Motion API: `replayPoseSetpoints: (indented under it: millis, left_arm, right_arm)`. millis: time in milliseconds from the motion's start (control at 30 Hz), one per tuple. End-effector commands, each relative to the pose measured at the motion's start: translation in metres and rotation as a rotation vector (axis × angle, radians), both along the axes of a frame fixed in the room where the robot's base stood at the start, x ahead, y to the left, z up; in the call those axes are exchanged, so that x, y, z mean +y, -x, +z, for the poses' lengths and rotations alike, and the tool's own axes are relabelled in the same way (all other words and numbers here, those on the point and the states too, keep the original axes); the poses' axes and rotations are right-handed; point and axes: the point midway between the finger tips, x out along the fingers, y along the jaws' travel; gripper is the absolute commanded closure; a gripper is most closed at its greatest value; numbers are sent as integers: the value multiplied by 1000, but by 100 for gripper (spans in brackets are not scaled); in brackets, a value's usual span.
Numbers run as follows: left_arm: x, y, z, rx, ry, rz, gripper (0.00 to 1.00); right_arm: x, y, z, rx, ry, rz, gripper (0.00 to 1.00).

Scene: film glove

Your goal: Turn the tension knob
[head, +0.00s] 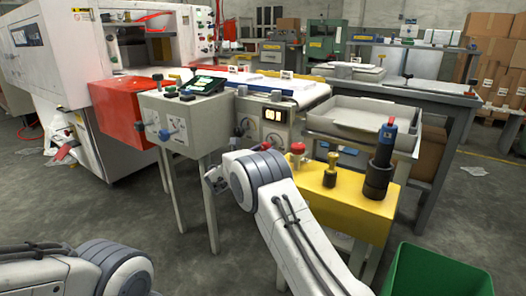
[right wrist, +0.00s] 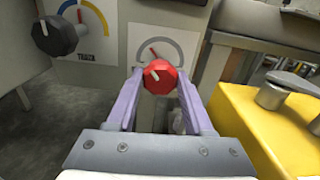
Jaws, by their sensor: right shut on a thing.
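In the right wrist view, a red faceted knob (right wrist: 160,76) with a pale pointer mark stands on a light panel (right wrist: 118,50) below a grey arc scale. A small red mark shows at the arc. My right gripper (right wrist: 160,82) is shut on this knob, one purple finger on each side. In the head view the panel (head: 275,133) is on the front of the conveyor machine, and the red knob (head: 266,146) shows small beside my right arm. That arm hides most of the right gripper there. My left arm shows at bottom left; its gripper is out of view.
A black knob (right wrist: 55,37) with a coloured scale sits left of the red one. A yellow box (head: 350,195) with a red button and a dark blue-topped tool stands close on the right. A grey control box (head: 185,125) is left; a green bin (head: 435,272) is front right.

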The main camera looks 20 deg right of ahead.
Motion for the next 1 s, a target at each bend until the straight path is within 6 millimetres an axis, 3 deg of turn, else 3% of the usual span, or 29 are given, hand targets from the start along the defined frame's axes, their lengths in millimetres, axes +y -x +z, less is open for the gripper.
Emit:
replayPoseSetpoints:
  millis: [467,1000]
  left_arm:
    - [0,0,-16,0,0,0,50]
    - [0,0,-60,0,0,0,50]
  right_arm:
    - [1,1,-3,-189,-148,-1,100]
    - [1,1,-5,-585,-457,-1,100]
